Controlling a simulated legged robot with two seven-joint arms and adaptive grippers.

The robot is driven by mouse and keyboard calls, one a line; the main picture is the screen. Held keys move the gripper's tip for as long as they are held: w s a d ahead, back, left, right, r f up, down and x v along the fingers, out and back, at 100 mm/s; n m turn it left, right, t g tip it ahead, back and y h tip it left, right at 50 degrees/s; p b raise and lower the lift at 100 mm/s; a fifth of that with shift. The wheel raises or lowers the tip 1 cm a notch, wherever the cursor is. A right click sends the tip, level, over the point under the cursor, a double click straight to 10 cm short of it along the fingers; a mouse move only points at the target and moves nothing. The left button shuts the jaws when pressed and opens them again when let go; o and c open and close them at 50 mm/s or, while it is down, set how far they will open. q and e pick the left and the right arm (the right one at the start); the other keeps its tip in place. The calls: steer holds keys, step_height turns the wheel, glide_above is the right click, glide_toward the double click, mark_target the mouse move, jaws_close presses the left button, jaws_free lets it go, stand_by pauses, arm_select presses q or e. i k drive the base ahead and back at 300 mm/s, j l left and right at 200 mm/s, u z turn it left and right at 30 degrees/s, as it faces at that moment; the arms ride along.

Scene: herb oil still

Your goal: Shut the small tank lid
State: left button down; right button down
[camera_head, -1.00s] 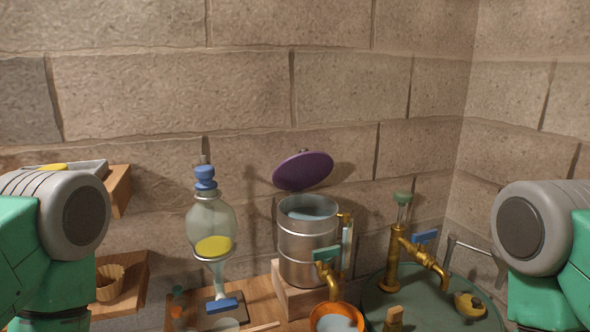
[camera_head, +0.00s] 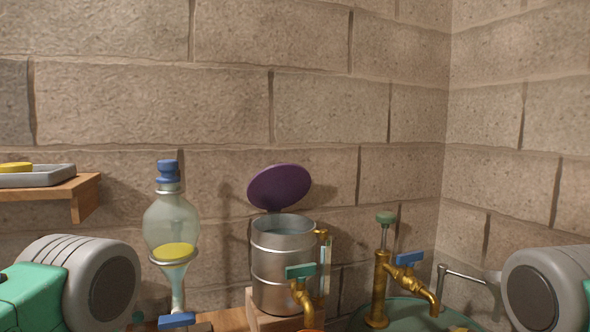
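The small tank (camera_head: 283,265) is a grey metal cylinder on a wooden block, with pale liquid visible near its open top. Its purple round lid (camera_head: 279,188) stands raised and tilted at the back of the rim, so the tank is open. A brass tap with a green handle (camera_head: 300,271) and a glass level tube are on its front right. Rounded grey parts of my left and right arms show at the lower left and lower right edges, apart from the tank. Neither gripper is in view.
A glass separating funnel (camera_head: 172,228) with yellow liquid and a blue stopper stands left of the tank. A brass tap with a blue handle (camera_head: 409,259) stands to the right above a green round top (camera_head: 404,314). A wooden shelf (camera_head: 86,196) holds a grey tray (camera_head: 52,178).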

mark_target(278, 187)
steer(key=l+z, duration=0.15)
steer(key=l, duration=0.55)
steer(key=i+l+z, duration=0.1)
steer(key=l, duration=0.6)
